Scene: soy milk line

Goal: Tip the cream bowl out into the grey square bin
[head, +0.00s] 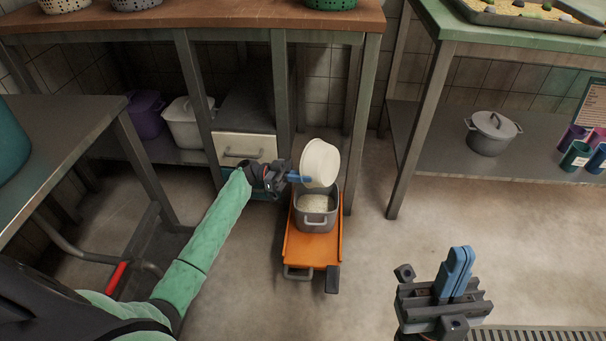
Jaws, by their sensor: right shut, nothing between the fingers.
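The bin stands on an orange cart (309,250) and holds a pale, grainy mass (314,203). My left gripper (298,179), at the end of the green-sleeved arm, is at the bowl's left lower edge with its blue fingers against it and appears shut on it. My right gripper (458,271) is at the lower right, away from the bowl and bin, with its blue fingers together and empty.
A wooden-topped table (230,17) stands behind the cart, its legs close to the bowl. A grey pot (491,132) and several cups sit on the right-hand shelf (450,150). A white pot (186,124) and a purple pot (146,114) stand at left. The floor right of the cart is clear.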

